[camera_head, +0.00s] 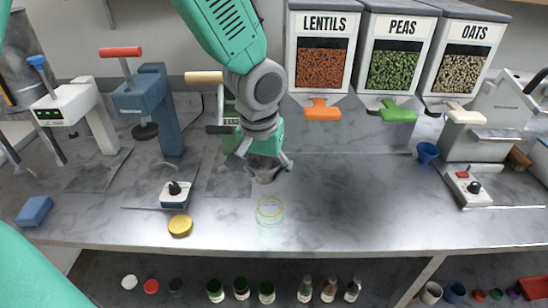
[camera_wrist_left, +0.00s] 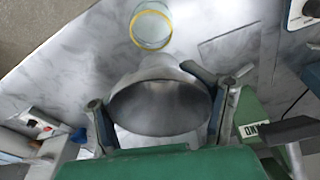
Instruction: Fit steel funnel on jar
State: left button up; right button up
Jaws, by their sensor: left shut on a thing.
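The clear glass jar (camera_head: 270,212) with a yellow rim stands open on the marble counter. It also shows at the top of the left wrist view (camera_wrist_left: 151,29). The steel funnel (camera_head: 265,174) is in my left gripper (camera_head: 262,163), held behind the jar and apart from it in the head view. In the left wrist view the funnel's wide mouth (camera_wrist_left: 160,106) faces the camera, with fingers on both sides of it. The funnel's spout is mostly hidden. My right gripper is not seen.
A gold lid (camera_head: 180,225) lies left of the jar, near the counter's front edge, below a small switch box (camera_head: 175,194). Presses stand at the left, and lentils, peas and oats dispensers (camera_head: 323,65) at the back. A blue funnel (camera_head: 428,152) is at right. The counter right of the jar is clear.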

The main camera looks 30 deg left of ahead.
aim_at(270, 197)
pick_arm(q)
jog(key=shift+s+f, duration=0.1)
jog(key=shift+f, duration=0.3)
jog(key=shift+d+f+b, duration=0.15)
jog(key=shift+f+b, duration=0.1)
jog(key=shift+b, duration=0.3)
jog(key=f+b, duration=0.1)
jog(key=f, duration=0.1)
jog(key=d+f+b, duration=0.1)
jog(key=f, duration=0.2)
jog(key=shift+d, duration=0.15)
jog(key=shift+a+f+b, duration=0.2)
jog(key=shift+f+b, duration=0.05)
jog(key=shift+b, duration=0.05)
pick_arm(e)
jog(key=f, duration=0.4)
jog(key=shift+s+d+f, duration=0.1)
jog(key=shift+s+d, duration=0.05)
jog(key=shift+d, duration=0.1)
